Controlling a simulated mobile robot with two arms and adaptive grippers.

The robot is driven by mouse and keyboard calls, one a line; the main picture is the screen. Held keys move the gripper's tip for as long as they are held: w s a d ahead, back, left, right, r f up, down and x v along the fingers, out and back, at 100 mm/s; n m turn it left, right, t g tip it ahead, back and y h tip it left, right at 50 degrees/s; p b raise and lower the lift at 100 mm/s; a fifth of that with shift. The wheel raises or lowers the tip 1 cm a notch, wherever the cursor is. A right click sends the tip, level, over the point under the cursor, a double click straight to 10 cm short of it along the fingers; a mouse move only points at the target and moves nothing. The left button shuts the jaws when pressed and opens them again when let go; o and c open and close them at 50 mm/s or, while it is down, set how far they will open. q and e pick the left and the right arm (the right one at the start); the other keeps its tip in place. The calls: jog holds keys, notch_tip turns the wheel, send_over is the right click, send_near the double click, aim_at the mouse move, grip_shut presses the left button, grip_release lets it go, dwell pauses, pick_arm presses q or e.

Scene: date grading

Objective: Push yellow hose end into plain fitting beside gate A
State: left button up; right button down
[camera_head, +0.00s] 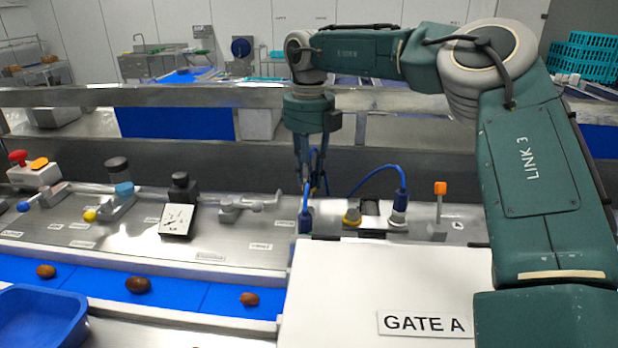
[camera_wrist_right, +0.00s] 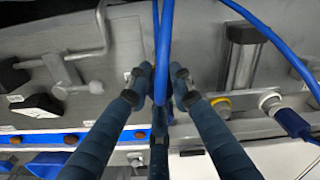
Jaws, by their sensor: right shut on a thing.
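My right gripper (camera_head: 310,183) hangs above the steel panel, left of the fittings, shut on a blue hose (camera_wrist_right: 165,45). The hose rises between the fingers, also seen in the right wrist view (camera_wrist_right: 161,82). A dark blue end piece (camera_head: 306,221) shows below the fingers; its contact with the panel is unclear. A small yellow patch shows at the fingers. A yellow-ringed fitting (camera_head: 352,215) stands to the right, with no hose visible in it. Beside it, a plain pale fitting (camera_head: 398,214) has a blue hose end (camera_head: 399,199) on it. My left gripper is out of view.
The white box labelled GATE A (camera_head: 425,322) stands in front of the fittings. An orange-topped lever (camera_head: 440,188) is to their right. A dial gauge (camera_head: 177,220) and valve handles are left. A blue belt (camera_head: 200,297) carries brown dates; a blue tray (camera_head: 38,318) is front left.

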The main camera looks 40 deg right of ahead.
aim_at(309, 197)
jog(key=shift+f, duration=0.4)
jog(key=shift+f+b, duration=0.7)
jog(key=shift+f, duration=0.05)
jog(key=shift+f+b, duration=0.85)
jog(key=shift+f, duration=0.6)
dwell(1.7)
jog(key=c, duration=2.3)
grip_release()
jog(key=shift+o, duration=0.2)
jog(key=o, duration=1.1)
jog(key=shift+o, duration=0.2)
